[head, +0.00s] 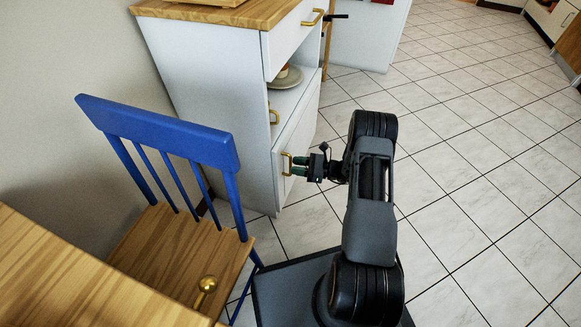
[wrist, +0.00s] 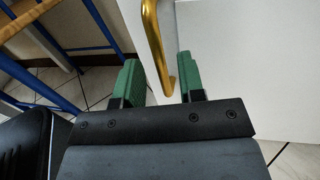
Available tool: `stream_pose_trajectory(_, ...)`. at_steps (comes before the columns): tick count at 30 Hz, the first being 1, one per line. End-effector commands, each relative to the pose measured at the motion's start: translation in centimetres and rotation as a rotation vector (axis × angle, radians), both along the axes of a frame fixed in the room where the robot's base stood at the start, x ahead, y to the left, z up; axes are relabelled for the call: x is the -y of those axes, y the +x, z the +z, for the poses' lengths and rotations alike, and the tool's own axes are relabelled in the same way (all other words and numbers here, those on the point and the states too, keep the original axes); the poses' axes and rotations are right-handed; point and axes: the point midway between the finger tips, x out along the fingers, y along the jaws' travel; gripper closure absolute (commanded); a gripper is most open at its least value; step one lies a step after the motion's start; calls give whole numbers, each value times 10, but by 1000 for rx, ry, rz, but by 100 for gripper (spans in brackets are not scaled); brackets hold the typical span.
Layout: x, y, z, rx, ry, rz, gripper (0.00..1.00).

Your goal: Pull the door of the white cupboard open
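The white cupboard (head: 215,95) stands against the wall in the head view, with a wooden top. Its lower white door (head: 302,130) looks shut and carries a brass handle (head: 284,163). My gripper (head: 298,166) is at this handle, with its green fingers pointing at the door. In the wrist view the fingers of my gripper (wrist: 158,80) are apart, and the lower end of the brass handle (wrist: 155,40) lies between them, closer to the right finger. I cannot tell whether either finger touches it. The white door (wrist: 240,60) fills the right side there.
A blue chair (head: 160,130) with a wooden seat stands left of the cupboard front. A wooden table (head: 60,270) is at the lower left. A plate (head: 287,78) sits in the cupboard's open compartment. The tiled floor (head: 455,150) to the right is clear.

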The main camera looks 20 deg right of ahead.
Motion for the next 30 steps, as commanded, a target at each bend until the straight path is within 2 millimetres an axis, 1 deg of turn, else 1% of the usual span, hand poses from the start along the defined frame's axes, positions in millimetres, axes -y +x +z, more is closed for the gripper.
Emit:
stream_pose_trajectory(1,-6,3,-2,0,-1,3,64)
stream_pose_trajectory(3,-13,6,-1,0,-1,2,64)
stream_pose_trajectory(7,-21,10,0,0,-1,2,64)
stream_pose_trajectory(12,-25,12,0,0,0,0,64)
stream_pose_trajectory(19,-25,12,0,0,-1,0,64)
stream_pose_trajectory(20,-25,12,0,0,-1,0,66)
stream_pose_trajectory(30,-25,11,0,0,-1,0,98)
